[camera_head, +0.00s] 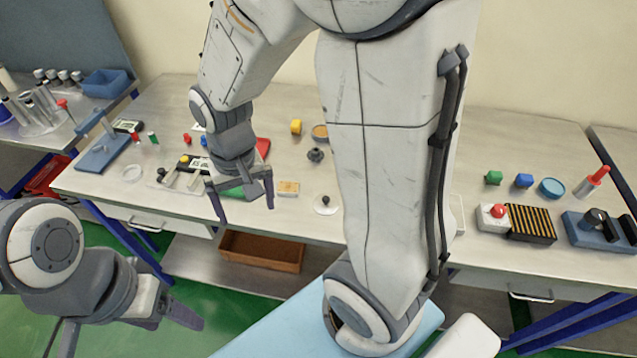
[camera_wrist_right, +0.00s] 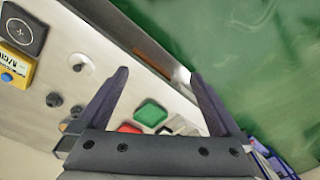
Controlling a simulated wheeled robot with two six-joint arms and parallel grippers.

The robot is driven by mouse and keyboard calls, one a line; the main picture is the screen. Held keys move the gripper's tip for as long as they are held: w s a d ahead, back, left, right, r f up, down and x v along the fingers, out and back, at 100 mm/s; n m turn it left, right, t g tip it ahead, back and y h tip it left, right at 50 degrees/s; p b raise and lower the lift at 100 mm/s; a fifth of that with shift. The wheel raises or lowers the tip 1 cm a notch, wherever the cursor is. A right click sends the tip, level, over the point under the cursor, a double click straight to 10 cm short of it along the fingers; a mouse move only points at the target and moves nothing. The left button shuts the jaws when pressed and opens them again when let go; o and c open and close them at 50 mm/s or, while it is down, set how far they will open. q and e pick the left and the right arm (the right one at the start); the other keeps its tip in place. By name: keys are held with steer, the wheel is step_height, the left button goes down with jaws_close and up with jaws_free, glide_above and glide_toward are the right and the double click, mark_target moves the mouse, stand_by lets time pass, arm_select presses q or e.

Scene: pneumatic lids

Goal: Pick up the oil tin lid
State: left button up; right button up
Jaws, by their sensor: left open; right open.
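I cannot tell for sure which piece is the oil tin lid. A pale round disc with a dark knob (camera_head: 325,203) lies near the table's front edge; it also shows in the right wrist view (camera_wrist_right: 82,65). A dark knobbed piece (camera_head: 316,155) and a round tin with a tan top (camera_head: 320,131) stand behind it. My right gripper (camera_head: 246,212) is open and empty, pointing down above the front edge, left of the disc; its fingers (camera_wrist_right: 158,73) spread in the wrist view. My left gripper (camera_head: 132,342) is open, low at the left, in front of the table.
A green block (camera_wrist_right: 150,112) shows beyond the right fingers. A yellow block (camera_head: 296,126) stands further back. My arm hides the table's middle. A striped black block (camera_head: 530,223) lies at right.

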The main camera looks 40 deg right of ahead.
steer(key=w+d+f+m, duration=0.2)
steer(key=d+m, duration=0.1)
steer(key=d, duration=0.3)
steer(key=w+d+f+m, duration=0.2)
steer(key=d+m, duration=0.1)
steer(key=d, duration=0.2)
steer(key=m+p, duration=0.2)
steer(key=m, duration=0.4)
glide_above(326, 198)
step_height(326, 198, down, 5)
step_height(326, 198, down, 4)
steer(key=shift+r, duration=0.25)
steer(key=shift+f+p, duration=1.35)
steer(key=shift+f, duration=1.65)
steer(key=c, duration=1.2)
steer(key=shift+o, duration=0.2)
steer(key=shift+r, duration=0.15)
